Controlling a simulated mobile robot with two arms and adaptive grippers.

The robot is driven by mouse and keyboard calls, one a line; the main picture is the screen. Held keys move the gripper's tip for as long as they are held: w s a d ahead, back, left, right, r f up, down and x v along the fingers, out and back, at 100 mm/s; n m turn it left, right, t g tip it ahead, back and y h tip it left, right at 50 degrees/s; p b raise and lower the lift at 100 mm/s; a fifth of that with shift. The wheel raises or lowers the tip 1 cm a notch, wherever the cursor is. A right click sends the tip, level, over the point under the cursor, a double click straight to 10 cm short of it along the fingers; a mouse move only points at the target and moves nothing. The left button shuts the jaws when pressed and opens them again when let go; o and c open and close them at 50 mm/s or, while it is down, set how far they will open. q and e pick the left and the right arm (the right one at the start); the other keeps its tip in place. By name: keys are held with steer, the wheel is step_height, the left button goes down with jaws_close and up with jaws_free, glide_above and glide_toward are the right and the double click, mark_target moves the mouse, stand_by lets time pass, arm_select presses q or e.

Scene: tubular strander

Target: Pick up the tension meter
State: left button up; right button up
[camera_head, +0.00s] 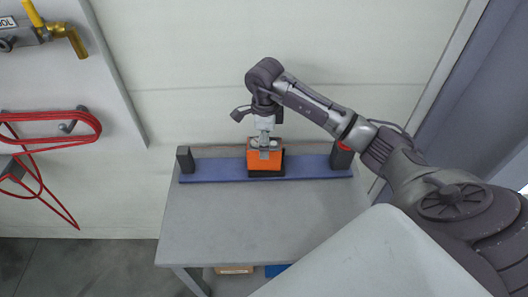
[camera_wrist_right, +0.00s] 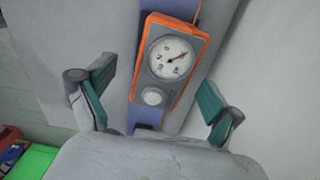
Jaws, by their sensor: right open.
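The tension meter (camera_head: 256,162) is an orange box on the blue strip at the back of the grey table. In the right wrist view the tension meter (camera_wrist_right: 173,66) shows a grey face, a round white dial with a red needle and a knob below it. My right gripper (camera_head: 265,144) points down directly over it and hides part of its top. In the right wrist view my right gripper (camera_wrist_right: 156,96) is open, one finger on each side of the meter, with visible gaps. I see no grip on it. My left gripper is not in view.
The blue strip (camera_head: 214,170) lies along the back of the grey table (camera_head: 220,222), with dark upright blocks (camera_head: 186,160) near its ends. The table front is clear. A red hose (camera_head: 60,117) and brass valve (camera_head: 76,42) are on the wall at left.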

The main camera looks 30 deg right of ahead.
mark_target(254, 162)
step_height(254, 162, down, 4)
steer(key=shift+w+r+p, duration=0.15)
steer(key=shift+p, duration=0.65)
steer(key=shift+f, duration=0.35)
steer(key=c, duration=0.6)
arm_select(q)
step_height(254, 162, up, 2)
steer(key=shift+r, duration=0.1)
arm_select(e)
steer(key=shift+w+d, duration=0.1)
steer(key=c, duration=1)
